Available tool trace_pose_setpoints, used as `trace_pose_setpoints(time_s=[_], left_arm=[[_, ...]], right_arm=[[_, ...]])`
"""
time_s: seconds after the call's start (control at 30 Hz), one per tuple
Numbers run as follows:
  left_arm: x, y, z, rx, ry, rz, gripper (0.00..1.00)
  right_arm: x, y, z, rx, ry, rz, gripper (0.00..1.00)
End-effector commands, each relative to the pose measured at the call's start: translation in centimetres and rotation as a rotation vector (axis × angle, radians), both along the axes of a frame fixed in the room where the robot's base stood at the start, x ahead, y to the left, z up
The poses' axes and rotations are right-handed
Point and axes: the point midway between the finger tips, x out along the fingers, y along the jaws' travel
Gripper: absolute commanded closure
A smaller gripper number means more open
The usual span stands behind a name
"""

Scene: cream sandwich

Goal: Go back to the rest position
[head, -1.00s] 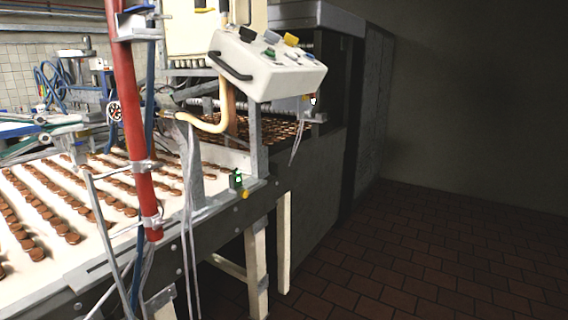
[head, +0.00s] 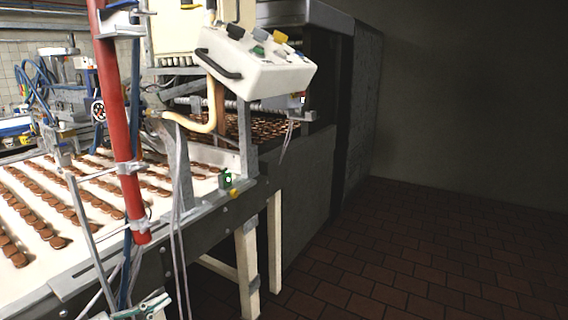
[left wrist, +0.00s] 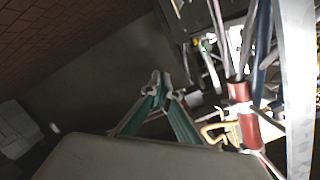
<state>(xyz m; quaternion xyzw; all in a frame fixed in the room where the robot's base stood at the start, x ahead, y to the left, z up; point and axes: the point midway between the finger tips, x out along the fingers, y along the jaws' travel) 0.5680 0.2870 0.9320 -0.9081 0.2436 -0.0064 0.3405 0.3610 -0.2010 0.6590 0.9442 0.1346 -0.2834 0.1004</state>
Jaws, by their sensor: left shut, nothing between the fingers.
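My left gripper (head: 155,302) shows only in part at the bottom edge of the head view, in front of the conveyor frame's legs. In the left wrist view its green fingers (left wrist: 158,84) come together at the tips, shut with nothing between them. My right gripper is not in view.
A conveyor (head: 85,215) with rows of brown biscuits runs along the left. A red post (head: 122,120) stands at its near side, with a white control box (head: 258,58) behind it. A dark machine housing (head: 350,110) stands beyond. Brick-tiled floor (head: 430,250) on the right is clear.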

Motion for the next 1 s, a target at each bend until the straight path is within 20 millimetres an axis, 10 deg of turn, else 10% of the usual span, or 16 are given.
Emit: trace_pose_setpoints(time_s=[0.2,0.5,0.7,1.0], left_arm=[[-5.7,-2.9,-11.7,-0.155,0.206,0.135,1.0],[-16.2,-6.8,-23.8,-0.293,0.481,0.341,1.0],[-20.2,-8.3,-26.9,-0.327,0.573,0.412,1.0],[-20.7,-8.5,-27.3,-0.33,0.585,0.421,1.0]], right_arm=[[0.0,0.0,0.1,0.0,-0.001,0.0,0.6],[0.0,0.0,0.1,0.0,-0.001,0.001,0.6],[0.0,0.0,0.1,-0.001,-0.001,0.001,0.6],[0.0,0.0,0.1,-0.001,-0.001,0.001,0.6]])
